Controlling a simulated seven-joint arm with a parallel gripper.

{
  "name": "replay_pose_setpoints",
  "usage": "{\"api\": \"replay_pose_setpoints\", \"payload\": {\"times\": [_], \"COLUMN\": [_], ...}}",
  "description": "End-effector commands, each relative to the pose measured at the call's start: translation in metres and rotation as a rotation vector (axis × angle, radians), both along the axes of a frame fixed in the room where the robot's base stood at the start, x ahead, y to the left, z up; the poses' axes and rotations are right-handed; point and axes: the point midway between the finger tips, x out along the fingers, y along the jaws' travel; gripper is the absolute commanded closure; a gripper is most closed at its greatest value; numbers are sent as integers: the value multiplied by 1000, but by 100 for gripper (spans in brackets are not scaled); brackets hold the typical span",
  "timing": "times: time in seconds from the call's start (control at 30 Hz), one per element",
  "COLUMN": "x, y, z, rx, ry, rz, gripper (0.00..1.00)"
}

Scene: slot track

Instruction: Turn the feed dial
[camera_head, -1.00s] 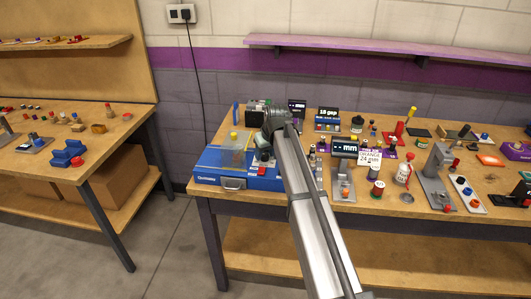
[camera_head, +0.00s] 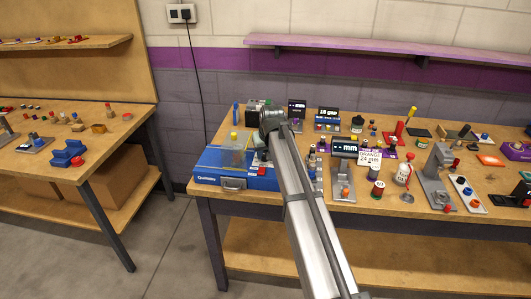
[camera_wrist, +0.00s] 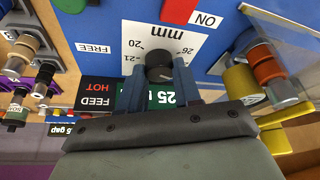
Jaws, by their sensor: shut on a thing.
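The feed dial (camera_wrist: 159,64) is a small black round knob in the wrist view, which shows the panel upside down. It sits on a white scale plate (camera_wrist: 190,42) marked mm with numbers. My gripper (camera_wrist: 158,80) has its two blue fingers on either side of the knob and is shut on it. A dark display (camera_wrist: 160,97) reading 25 and a FEED HOT label lie close by, partly hidden by the fingers. The blue machine (camera_head: 215,160) stands at the bench's left end in the head view. There, my wrist hides the dial.
In the head view, displays, bottles and fixtures crowd the wooden bench to the right.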

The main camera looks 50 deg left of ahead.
Motion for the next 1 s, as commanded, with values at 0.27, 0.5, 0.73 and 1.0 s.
{"api": "replay_pose_setpoints", "payload": {"times": [0.27, 0.5, 0.73, 1.0], "x": [-2, -2, -2, -2], "y": [1, 1, 1, 1], "z": [0, 0, 0, 0], "rx": [0, 1, 1, 1], "ry": [0, 0, 0, 0], "rz": [-191, -308, -358, -366], "gripper": [98, 98, 98, 98]}}
